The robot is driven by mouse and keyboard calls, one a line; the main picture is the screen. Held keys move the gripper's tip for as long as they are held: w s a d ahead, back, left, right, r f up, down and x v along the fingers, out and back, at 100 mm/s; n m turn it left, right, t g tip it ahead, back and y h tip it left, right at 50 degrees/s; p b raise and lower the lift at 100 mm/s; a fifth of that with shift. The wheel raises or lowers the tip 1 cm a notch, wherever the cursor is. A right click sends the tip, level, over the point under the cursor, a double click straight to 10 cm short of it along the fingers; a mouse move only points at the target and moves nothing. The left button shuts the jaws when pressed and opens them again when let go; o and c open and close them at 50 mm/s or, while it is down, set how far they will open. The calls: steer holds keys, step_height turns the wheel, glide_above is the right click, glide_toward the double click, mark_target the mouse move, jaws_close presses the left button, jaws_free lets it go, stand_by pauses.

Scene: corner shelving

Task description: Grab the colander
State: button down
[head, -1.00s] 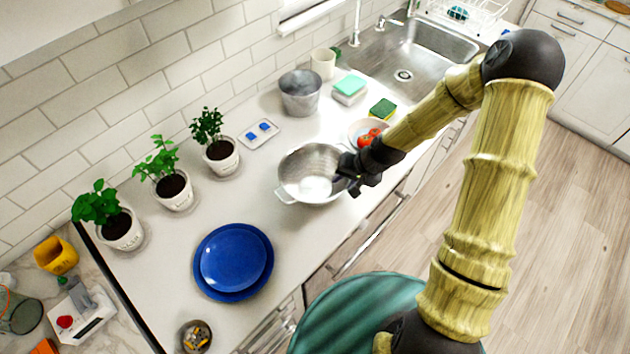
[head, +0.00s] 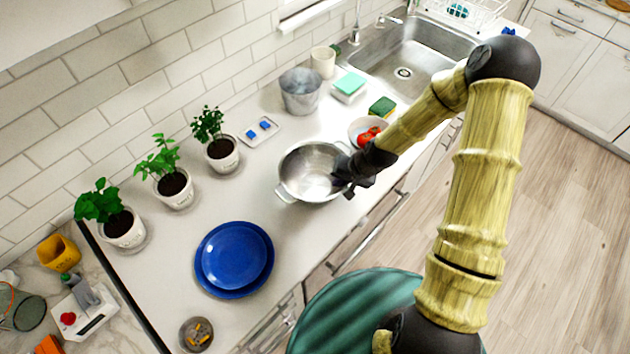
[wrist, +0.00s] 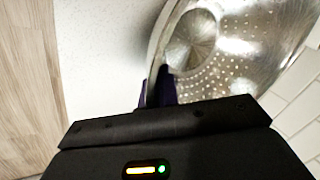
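The colander (head: 305,166) is a shiny metal bowl with small holes and side handles. It sits on the white counter in the head view, and its perforated inside fills the upper right of the wrist view (wrist: 225,55). My gripper (head: 346,184) is at the colander's right side, by the rim. In the wrist view, the dark fingers (wrist: 154,90) are close together, one on each side of the rim, and look shut on it. The colander looks level and resting on the counter. My wrist hides part of its right edge in the head view.
A bowl of tomatoes (head: 360,127) stands just behind my wrist. A metal pot (head: 300,92) and a small tray (head: 258,131) stand behind the colander. Blue plates (head: 234,258) lie front left, with clear counter between. Potted plants (head: 172,184) line the wall.

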steer(key=shift+r, duration=0.1)
stand_by(0.3)
step_height(320, 180, up, 10)
steer(key=shift+f+b, duration=0.1)
steer(key=shift+b, duration=1.05)
steer(key=shift+w, duration=0.1)
